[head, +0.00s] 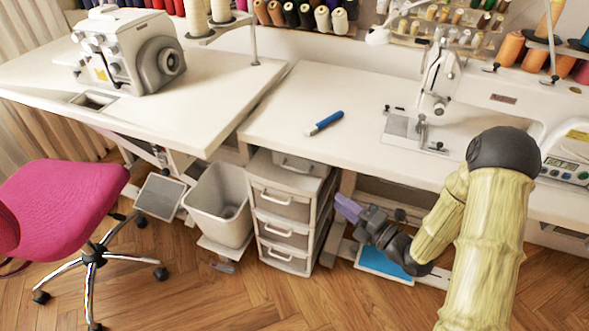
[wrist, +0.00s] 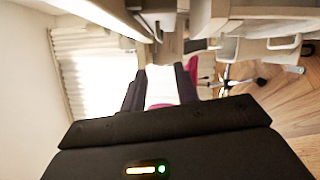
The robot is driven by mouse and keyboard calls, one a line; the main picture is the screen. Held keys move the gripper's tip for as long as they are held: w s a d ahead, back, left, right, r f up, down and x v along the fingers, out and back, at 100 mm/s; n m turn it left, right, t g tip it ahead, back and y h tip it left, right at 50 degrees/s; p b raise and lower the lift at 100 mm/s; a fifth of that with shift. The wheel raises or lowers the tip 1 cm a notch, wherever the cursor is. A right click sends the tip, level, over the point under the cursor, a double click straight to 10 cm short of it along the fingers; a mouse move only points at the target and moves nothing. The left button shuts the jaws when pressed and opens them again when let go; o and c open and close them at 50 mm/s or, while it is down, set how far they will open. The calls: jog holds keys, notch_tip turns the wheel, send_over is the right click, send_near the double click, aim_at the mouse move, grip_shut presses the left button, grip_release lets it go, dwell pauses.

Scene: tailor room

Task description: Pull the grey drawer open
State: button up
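A small white drawer unit (head: 324,205) stands under the table, with its drawers stacked. The top grey-fronted drawer (head: 284,205) has a pale bar handle (head: 274,198) and looks shut. The drawers below it also look shut. My gripper (head: 347,207) is just right of the unit in the head view, with purple fingers pointing up and left, holding nothing. In the wrist view my gripper (wrist: 160,88) shows its two dark purple fingers spread apart with an empty gap. It does not touch any handle.
A grey bin (head: 219,205) stands left of the unit. A pink chair (head: 65,205) is farther left. The white tabletop (head: 290,110) overhangs the unit, with a blue-handled tool (head: 325,122) on it. A blue pedal (head: 382,263) lies below my gripper. The floor in front of the drawers is clear.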

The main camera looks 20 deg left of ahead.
aim_at(295, 169)
jog(key=b+x, duration=0.1)
jog(key=x, duration=1.6)
jog(key=shift+a+b, duration=0.2)
jog(key=shift+b, duration=0.15)
grip_shut()
